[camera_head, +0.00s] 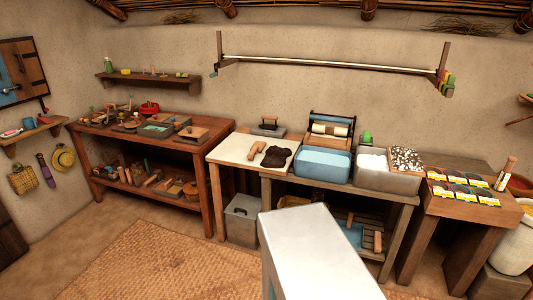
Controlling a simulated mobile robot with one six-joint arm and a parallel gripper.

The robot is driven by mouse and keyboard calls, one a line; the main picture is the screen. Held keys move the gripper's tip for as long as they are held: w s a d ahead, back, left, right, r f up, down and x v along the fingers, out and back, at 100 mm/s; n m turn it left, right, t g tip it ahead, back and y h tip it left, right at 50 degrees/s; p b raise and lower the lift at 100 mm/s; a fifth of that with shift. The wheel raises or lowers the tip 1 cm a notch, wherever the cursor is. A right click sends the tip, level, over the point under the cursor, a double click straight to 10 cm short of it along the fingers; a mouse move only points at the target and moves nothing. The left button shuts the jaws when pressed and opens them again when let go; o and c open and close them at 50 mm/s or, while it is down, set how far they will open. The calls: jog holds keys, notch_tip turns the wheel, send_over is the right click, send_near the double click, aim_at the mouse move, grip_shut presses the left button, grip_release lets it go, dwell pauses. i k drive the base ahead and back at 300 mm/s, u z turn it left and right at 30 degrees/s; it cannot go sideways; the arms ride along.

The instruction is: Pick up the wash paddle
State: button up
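I cannot pick out the wash paddle for certain at this size. A small wooden piece (256,147) lies on the pale top of the middle table, left of a dark crumpled cloth (276,156). It could be the paddle, but its shape is too small to tell. Another wooden piece (378,241) stands on the low slatted shelf under the basins. A blue-water basin (323,174) and a grey basin (387,181) stand right of the cloth. My gripper is not in view. A white part of my own body fills the bottom middle and hides some floor.
A wooden workbench (215,133) with crowded tools stands at the left. A right-hand table (437,205) holds several small colour trays. A grey lidded bin (241,220) stands under the middle table. A woven mat (150,262) covers clear floor in front.

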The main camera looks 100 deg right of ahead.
aim_at(258, 147)
jog(key=z, duration=0.45)
jog(key=i, duration=0.85)
jog(key=z, duration=0.7)
jog(key=i, duration=0.65)
jog(key=z, duration=0.75)
jog(key=i, duration=0.6)
jog(key=z, duration=0.75)
jog(key=i, duration=0.8)
jog(key=z, duration=0.6)
jog(key=i, duration=0.7)
jog(key=z, duration=0.25)
